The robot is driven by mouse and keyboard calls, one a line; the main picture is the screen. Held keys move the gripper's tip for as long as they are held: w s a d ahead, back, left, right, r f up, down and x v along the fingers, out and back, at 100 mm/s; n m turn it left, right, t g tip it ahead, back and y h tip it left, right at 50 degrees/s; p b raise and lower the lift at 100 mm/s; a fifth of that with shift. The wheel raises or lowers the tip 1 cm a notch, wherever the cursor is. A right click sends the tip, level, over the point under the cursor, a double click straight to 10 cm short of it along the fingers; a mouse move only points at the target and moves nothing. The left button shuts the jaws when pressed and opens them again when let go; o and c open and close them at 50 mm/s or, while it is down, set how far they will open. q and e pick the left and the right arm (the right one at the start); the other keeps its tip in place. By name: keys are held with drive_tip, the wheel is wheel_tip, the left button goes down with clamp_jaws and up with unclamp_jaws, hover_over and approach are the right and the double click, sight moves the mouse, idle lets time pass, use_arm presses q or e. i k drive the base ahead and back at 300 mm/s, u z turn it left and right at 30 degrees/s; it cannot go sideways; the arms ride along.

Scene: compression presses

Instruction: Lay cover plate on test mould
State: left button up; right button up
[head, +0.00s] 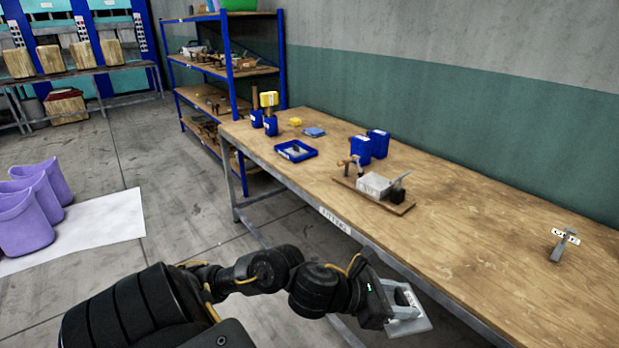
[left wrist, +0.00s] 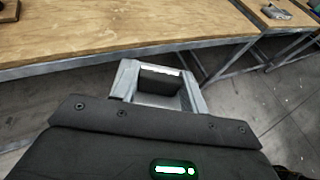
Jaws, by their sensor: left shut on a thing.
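My left gripper (head: 396,302) is at the bottom of the head view, off the near edge of the workbench. It is shut on the cover plate (head: 415,325), a flat light grey plate, partly hidden behind the gripper. In the left wrist view, the gripper (left wrist: 160,85) shows in front of the bench edge; the plate is hard to make out there. The test mould looks to be the pale grey block (head: 373,186) on a wooden board on the bench, well ahead of the gripper. My right gripper is not in view.
The workbench (head: 480,230) has a bare stretch right of the board (head: 345,182). A blue tray (head: 296,151), blue bins (head: 378,143) and a grey stand with a label (head: 562,244) are on it. A blue shelf rack (head: 228,70) stands beyond. Purple tubs (head: 24,228) are on the floor at left.

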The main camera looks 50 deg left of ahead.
sight(377, 181)
drive_tip(key=u, duration=0.9)
drive_tip(key=i, duration=0.9)
drive_tip(key=z, duration=0.5)
drive_tip(key=i, duration=0.5)
drive_tip(key=z, duration=0.3)
